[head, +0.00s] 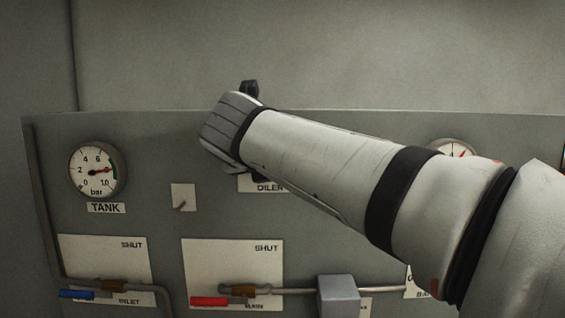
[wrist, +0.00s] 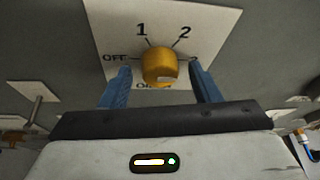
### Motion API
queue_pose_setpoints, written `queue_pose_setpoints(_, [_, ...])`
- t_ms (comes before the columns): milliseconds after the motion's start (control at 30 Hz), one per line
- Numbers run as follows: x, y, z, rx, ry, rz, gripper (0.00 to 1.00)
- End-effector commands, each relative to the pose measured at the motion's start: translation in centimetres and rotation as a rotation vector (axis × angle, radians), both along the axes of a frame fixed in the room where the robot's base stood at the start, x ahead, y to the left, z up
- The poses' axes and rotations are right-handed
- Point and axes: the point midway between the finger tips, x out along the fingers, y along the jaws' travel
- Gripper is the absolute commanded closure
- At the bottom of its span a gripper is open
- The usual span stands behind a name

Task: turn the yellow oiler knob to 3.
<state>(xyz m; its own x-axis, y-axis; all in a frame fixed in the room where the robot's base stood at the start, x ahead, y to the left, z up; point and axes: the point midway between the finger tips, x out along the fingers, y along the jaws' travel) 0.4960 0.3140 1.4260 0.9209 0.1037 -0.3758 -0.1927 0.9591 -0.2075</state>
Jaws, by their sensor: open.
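The yellow oiler knob (wrist: 160,66) sits on a white dial plate (wrist: 205,18) in the wrist view. The plate reads OFF at the left and 1 and 2 above; the mark at the right is partly covered by a finger. A pale patch shows on the knob's lower side; I cannot tell which mark the knob points to. My gripper (wrist: 160,72) is open, one blue finger on each side of the knob, with gaps visible. In the head view my arm hides the knob; part of its OILER label (head: 268,187) shows below my wrist.
In the head view, a TANK gauge (head: 98,170) is at the left of the grey panel (head: 150,135). A blue-handled valve (head: 77,294) and a red-handled valve (head: 210,301) are below. A grey box (head: 338,295) sits on the pipe. Another gauge (head: 455,147) is partly behind my arm.

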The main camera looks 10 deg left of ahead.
Motion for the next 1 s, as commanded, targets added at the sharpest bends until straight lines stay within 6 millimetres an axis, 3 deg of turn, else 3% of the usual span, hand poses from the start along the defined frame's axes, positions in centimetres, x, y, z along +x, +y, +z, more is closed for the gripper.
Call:
queue_pose_setpoints(500, [-6.6, -0.7, 2.7, 0.001, -0.001, 0.002, 0.43])
queue_pose_setpoints(900, [-7.0, -0.8, 2.9, 0.000, 0.000, 0.000, 0.43])
queue_pose_setpoints(1000, [-5.9, -1.7, 3.2, -0.041, -0.056, 0.006, 0.43])
